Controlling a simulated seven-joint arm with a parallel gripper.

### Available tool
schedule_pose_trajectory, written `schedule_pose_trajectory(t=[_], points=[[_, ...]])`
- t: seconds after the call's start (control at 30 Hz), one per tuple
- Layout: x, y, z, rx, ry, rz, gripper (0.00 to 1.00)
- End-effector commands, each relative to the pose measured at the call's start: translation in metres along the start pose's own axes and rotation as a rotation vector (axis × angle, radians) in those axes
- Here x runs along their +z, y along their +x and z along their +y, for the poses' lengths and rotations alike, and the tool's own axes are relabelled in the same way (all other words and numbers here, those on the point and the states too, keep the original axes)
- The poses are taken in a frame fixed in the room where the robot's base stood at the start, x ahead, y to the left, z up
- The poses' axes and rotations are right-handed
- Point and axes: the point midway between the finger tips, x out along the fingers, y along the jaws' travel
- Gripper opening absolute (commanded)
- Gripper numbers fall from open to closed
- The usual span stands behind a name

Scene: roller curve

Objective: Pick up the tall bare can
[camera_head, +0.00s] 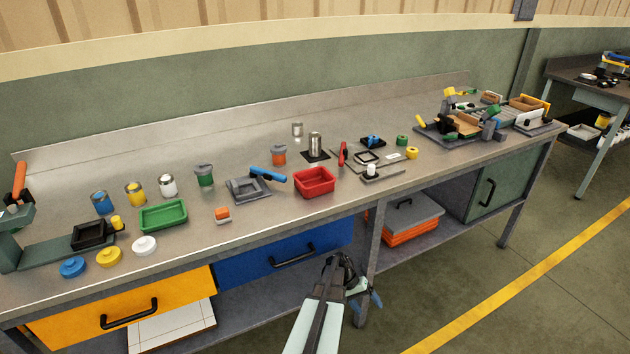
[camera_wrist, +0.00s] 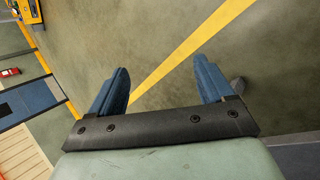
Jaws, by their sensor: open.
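The tall bare can (camera_head: 315,144) is a plain silver cylinder. It stands upright on a dark square pad (camera_head: 325,156) near the middle of the workbench, behind the red bin. A smaller bare metal can (camera_head: 297,130) stands behind it and slightly left. My gripper (camera_head: 366,304) is in front of the bench, below the worktop's front edge and well away from the can. In the wrist view my gripper (camera_wrist: 161,72) has its two blue fingers wide apart with nothing between them. The wrist view shows floor, and no can is visible there.
A red bin (camera_head: 314,182) stands in front of the can. An orange can (camera_head: 279,155) is to its left and a red upright tool (camera_head: 343,154) to its right. The worktop's front edge and the blue drawer (camera_head: 285,254) are near my arm. The floor to the right is clear.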

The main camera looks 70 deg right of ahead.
Motion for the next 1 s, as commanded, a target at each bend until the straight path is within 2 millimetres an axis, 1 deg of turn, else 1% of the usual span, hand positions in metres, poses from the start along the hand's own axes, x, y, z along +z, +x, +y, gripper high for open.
schedule_pose_trajectory(t=[0.03, 0.2, 0.27, 0.3, 0.37, 0.5, 0.67, 0.7, 0.77, 0.8, 0.87, 1.0], points=[[-0.008, -0.006, 0.024, -0.015, 0.022, 0.001, 0.81], [-0.025, -0.026, 0.088, -0.062, 0.055, 0.016, 0.81], [-0.029, -0.034, 0.111, -0.079, 0.064, 0.024, 0.81], [-0.031, -0.039, 0.126, -0.089, 0.069, 0.03, 0.81], [-0.034, -0.047, 0.149, -0.105, 0.078, 0.04, 0.81], [-0.037, -0.064, 0.203, -0.137, 0.097, 0.065, 0.81], [-0.035, -0.083, 0.267, -0.168, 0.119, 0.097, 0.81], [-0.033, -0.088, 0.283, -0.174, 0.124, 0.106, 0.81], [-0.03, -0.095, 0.306, -0.183, 0.132, 0.12, 0.81], [-0.027, -0.1, 0.323, -0.188, 0.137, 0.131, 0.81], [-0.023, -0.107, 0.347, -0.195, 0.145, 0.146, 0.81], [-0.009, -0.123, 0.402, -0.206, 0.161, 0.184, 0.81]])
